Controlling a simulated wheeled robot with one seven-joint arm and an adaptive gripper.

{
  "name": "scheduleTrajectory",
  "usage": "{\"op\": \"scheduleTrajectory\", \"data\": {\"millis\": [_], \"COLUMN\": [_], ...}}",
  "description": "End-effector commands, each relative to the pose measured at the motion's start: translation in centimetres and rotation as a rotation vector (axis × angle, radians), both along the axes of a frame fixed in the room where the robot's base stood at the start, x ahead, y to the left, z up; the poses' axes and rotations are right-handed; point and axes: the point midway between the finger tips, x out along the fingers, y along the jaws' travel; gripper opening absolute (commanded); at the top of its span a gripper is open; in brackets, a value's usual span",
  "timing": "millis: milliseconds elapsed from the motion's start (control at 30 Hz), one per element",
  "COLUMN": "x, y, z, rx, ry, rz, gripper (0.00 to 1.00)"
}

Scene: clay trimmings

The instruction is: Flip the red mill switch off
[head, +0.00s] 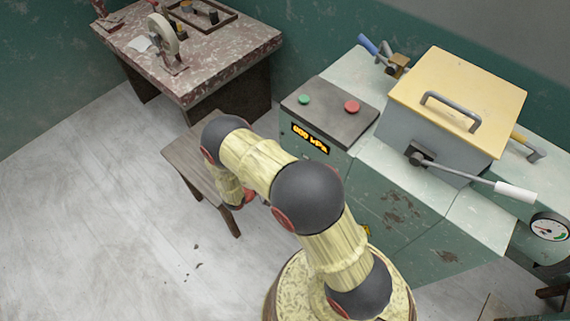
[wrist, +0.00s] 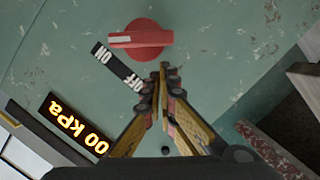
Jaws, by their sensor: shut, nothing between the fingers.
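The red mill switch (wrist: 141,39) is a round knob on the green machine front in the wrist view. Its white pointer mark lies on the left side, nearer the ON end of the black ON/OFF label (wrist: 117,67) than the OFF end. My gripper (wrist: 168,68) is shut and empty, its tips pointing at the panel just below and right of the knob. Whether the tips touch the knob or panel I cannot tell. In the head view my arm hides the switch and the gripper.
A lit kPa display (head: 310,138) sits on the machine (head: 400,215), below a green button (head: 304,99) and a red button (head: 352,106). A lidded box (head: 455,85) with a white-tipped lever is on top. A wooden stool (head: 190,155) stands left, near a worn table (head: 225,50).

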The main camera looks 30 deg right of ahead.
Motion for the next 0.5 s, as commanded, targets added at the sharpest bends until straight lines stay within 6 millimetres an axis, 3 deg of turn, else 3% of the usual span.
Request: {"op": "scheduleTrajectory", "data": {"millis": [500], "x": [-0.92], "y": [-0.31], "z": [-0.94], "rx": [0.0], "ry": [-0.002], "rz": [0.0], "gripper": [0.0]}}
